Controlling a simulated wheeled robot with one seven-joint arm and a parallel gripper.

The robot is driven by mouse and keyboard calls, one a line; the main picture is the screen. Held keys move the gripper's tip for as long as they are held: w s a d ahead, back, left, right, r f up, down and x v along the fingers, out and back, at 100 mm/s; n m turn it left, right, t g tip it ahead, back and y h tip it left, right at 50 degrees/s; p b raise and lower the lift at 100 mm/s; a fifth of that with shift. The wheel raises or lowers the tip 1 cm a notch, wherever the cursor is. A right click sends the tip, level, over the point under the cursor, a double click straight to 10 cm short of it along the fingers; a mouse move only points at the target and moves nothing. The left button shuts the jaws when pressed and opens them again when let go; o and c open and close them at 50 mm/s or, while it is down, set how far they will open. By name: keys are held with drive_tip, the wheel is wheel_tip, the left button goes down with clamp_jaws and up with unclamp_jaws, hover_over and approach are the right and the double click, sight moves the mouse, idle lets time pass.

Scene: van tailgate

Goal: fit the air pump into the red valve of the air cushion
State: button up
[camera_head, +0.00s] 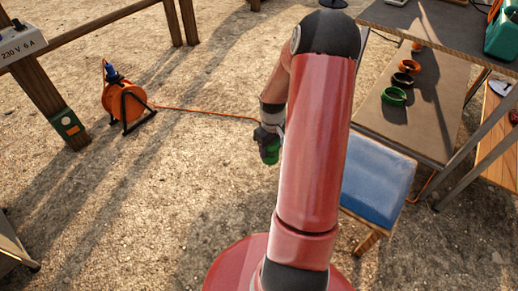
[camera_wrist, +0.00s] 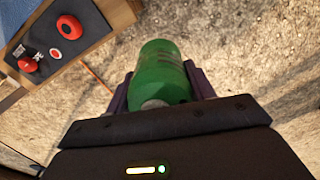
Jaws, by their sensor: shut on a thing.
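My gripper (camera_wrist: 160,95) is shut on the air pump (camera_wrist: 160,70), a green rounded body between its dark jaws in the wrist view. In the head view the green pump (camera_head: 269,151) hangs at the end of my arm, left of the cushion and apart from it. The blue air cushion (camera_head: 375,180) lies on a low wooden stand, partly hidden by my arm. In the wrist view, a dark strip beside a blue surface (camera_wrist: 22,84) carries a large red ring (camera_wrist: 69,27), a small red-and-white ring (camera_wrist: 56,52) and a red knob (camera_wrist: 28,65). I cannot tell which is the red valve.
A board (camera_head: 430,130) at the right holds a green ring (camera_head: 394,96), a brown ring (camera_head: 401,79) and an orange ring (camera_head: 409,66). An orange cable reel (camera_head: 126,102) stands on gravel at the left, its cable running right. Open gravel lies left of my arm.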

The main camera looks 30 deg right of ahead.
drive_tip(key=s+d, duration=0.3)
drive_tip(key=d, duration=0.5)
drive_tip(key=s+d, duration=0.3)
drive_tip(key=d, duration=0.5)
drive_tip(key=shift+w, duration=0.1)
